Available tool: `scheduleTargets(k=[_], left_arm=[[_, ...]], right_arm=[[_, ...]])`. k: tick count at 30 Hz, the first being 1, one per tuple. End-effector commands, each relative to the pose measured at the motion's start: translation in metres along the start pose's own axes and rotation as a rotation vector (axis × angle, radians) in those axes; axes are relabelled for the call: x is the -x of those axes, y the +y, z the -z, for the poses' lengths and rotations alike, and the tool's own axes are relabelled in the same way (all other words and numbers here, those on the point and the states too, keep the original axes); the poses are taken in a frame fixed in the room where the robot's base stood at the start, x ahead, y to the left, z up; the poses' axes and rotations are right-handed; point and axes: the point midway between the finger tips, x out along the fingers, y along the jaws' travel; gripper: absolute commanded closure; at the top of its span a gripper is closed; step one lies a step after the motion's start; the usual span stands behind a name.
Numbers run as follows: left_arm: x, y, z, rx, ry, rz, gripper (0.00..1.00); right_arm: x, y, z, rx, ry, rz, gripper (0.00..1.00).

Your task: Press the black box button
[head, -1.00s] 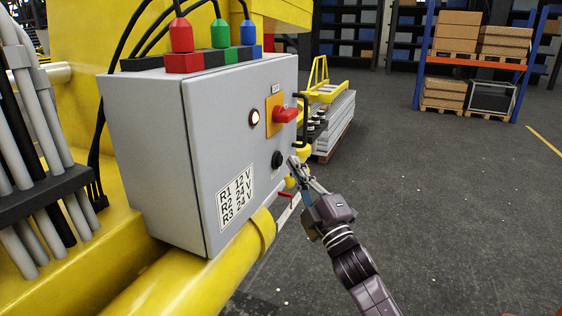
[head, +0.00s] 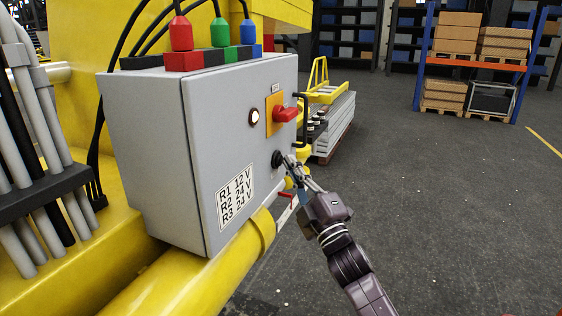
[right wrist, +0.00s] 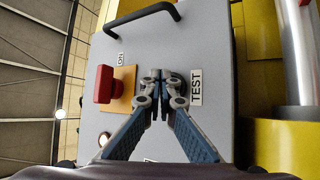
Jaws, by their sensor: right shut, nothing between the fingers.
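The round black button (head: 276,158) sits on the front of the grey control box (head: 143,150), below the red switch and right of the label. My right gripper (head: 288,160) is shut and empty, with its fingertips right at the button. I cannot tell whether they touch it. In the right wrist view the closed fingertips (right wrist: 163,76) cover most of the button, beside a TEST label (right wrist: 196,87). My left gripper is not in view.
A red switch (head: 286,114) on an orange plate and a lit round lamp (head: 254,117) are above the button. A black handle (right wrist: 142,16) sticks out from the box front. A yellow tube (head: 190,278) runs below the box. Open floor lies to the right.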

Motion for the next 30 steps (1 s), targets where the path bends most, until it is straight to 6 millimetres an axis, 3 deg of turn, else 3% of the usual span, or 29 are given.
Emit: scheduleTargets(k=[30], left_arm=[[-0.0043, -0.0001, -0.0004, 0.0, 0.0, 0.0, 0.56]], right_arm=[[-0.0064, -0.0034, 0.0054, 0.0, 0.002, -0.002, 1.0]])
